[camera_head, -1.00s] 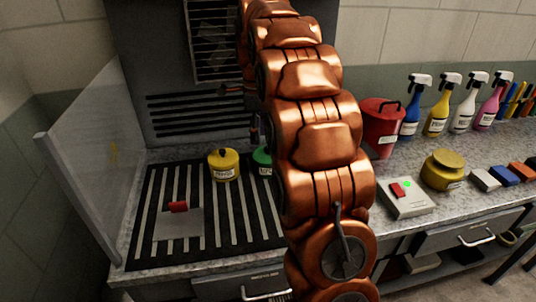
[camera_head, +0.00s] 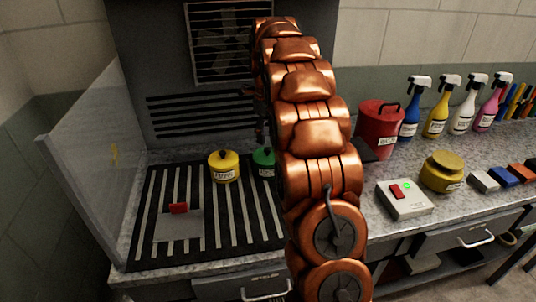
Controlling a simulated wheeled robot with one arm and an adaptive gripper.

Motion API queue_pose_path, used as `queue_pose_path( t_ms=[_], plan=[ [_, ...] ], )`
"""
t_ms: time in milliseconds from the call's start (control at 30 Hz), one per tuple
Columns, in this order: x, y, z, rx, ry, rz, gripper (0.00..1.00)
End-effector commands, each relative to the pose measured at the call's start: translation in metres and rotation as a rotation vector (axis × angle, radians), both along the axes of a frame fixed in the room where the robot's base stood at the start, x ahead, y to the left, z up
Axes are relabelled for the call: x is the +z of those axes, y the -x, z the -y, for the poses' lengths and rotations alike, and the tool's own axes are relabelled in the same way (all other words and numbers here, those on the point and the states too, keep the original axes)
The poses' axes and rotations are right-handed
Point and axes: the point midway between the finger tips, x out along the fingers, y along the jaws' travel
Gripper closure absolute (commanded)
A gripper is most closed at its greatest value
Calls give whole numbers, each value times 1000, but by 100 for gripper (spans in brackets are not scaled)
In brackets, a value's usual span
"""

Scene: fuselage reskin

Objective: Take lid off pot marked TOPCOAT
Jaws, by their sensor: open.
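A yellow lidded pot (camera_head: 223,166) with a black knob stands on the slatted black grate. A green pot (camera_head: 264,161) stands to its right, its right side hidden behind my copper arm. Both lids look in place. The labels are too small or covered to read surely, so I cannot tell which pot is marked TOPCOAT. My arm rises across the middle of the view and bends over at the top. My gripper is hidden behind the arm links, so its place relative to the pots does not show.
A clear panel (camera_head: 88,185) stands at the left, a vented grey wall behind. A red item lies on a grey plate (camera_head: 180,226) on the grate. Right of my arm are a red bin (camera_head: 380,128), a switch box (camera_head: 405,199), a mustard jar (camera_head: 441,172) and several spray bottles.

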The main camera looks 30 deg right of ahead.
Motion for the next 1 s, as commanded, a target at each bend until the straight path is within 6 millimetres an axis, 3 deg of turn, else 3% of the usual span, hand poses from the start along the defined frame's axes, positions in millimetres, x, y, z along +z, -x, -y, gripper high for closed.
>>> queue_pose_path(
  t_ms=[267,600,867,1000],
  plan=[
    [-12,5,-2,0,0,0,48],
    [-46,9,-4,1,-1,-3,48],
    [-50,8,-4,2,1,1,48],
    [-50,8,-4,2,1,1,61]
  ],
)
